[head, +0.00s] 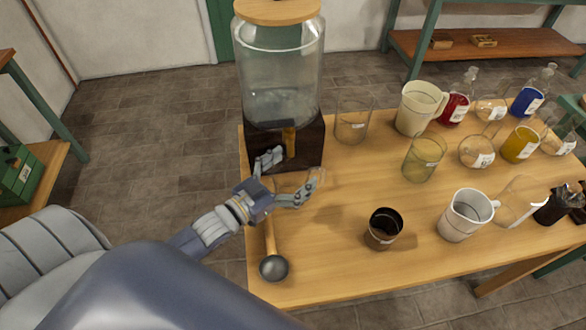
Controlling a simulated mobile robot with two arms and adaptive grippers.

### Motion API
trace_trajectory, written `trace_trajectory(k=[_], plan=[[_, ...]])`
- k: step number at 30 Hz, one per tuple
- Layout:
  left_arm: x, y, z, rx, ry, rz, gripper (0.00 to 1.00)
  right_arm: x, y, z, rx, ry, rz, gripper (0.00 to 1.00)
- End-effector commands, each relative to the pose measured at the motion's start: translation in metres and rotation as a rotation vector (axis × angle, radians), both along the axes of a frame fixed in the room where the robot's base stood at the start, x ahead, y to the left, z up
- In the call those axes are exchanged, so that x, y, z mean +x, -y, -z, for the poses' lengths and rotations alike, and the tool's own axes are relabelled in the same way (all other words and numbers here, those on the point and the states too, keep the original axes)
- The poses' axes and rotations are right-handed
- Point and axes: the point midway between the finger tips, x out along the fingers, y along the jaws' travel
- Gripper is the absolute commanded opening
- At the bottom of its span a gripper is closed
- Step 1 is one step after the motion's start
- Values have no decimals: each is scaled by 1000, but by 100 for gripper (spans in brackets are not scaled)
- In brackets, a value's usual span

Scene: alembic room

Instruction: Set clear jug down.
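My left gripper (296,170) is over the left part of the wooden table, in front of the dispenser's dark base. Its two fingers are spread apart. A faint clear vessel (299,181), which looks like the clear jug, shows between and beside the fingers. It is partly hidden by them, and its outline is hard to make out. I cannot tell whether the fingers press on it or whether its bottom touches the table. My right gripper is not in view.
A large glass dispenser (278,75) stands behind the gripper. A clear beaker (352,122), a dark cup (384,228), a ladle (273,266) and a white jug (464,217) stand or lie around. Several vessels crowd the table's right side. Bare tabletop (335,235) lies left of the dark cup.

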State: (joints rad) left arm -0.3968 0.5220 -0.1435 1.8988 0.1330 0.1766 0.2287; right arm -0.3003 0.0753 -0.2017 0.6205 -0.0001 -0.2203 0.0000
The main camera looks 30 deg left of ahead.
Motion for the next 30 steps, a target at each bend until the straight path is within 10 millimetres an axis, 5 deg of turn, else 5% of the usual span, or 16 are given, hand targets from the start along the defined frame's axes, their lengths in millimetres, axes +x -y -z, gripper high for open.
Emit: trace_trajectory(k=[14,30], plan=[[-6,-2,-1,0,-2,0,94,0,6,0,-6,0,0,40],[-89,-31,0,2,-5,1,94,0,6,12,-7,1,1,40]])
